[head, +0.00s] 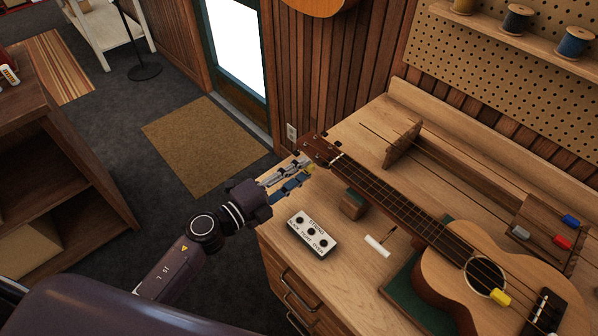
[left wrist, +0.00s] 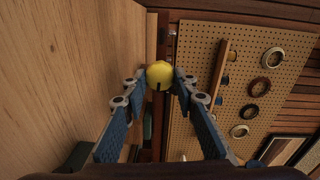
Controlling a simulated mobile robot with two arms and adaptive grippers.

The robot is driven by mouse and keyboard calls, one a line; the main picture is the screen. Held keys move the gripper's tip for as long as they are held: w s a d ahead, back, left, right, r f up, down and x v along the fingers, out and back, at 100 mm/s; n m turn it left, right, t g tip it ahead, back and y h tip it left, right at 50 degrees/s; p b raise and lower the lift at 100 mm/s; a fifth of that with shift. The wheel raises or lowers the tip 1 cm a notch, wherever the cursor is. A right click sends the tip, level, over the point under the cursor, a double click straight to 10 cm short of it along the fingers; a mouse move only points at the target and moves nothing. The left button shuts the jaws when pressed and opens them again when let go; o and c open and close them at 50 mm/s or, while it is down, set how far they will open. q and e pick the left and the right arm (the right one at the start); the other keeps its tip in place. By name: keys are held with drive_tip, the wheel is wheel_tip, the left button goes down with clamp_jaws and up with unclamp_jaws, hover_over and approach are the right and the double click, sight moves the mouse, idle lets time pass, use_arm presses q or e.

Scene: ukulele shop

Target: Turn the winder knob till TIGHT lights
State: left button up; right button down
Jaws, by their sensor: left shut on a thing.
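The ukulele (head: 455,275) lies on the bench with its headstock (head: 318,148) toward the back left. The yellow winder knob (left wrist: 160,73) sits between the fingertips of my left gripper (left wrist: 158,86), which is shut on it; a dark mark shows on its face. In the head view the knob (head: 310,169) is a small yellow patch beside the headstock, partly hidden by my left gripper (head: 303,174). The white string indicator box (head: 312,235) has three dark round lamps, and none looks lit. My right gripper is out of view.
A wooden block (head: 353,204) stands beside the neck. A small white-headed tool (head: 378,245) lies in front of it. A slotted wooden rack (head: 403,145) stands behind. Blue, red and grey pieces (head: 562,242) lie at the right. The bench front between box and edge is clear.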

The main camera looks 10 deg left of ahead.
use_arm(q)
drive_tip(key=m+b, duration=0.1)
drive_tip(key=m, duration=0.3)
drive_tip(key=shift+f, duration=0.15)
drive_tip(key=shift+s+m+b, duration=0.1)
drive_tip(key=shift+m+b, duration=0.65)
drive_tip(key=shift+m, duration=1.35)
drive_tip(key=shift+y, duration=0.3)
drive_tip(key=o, duration=0.9)
drive_tip(key=shift+t, duration=0.3)
drive_tip(key=v, duration=1.2)
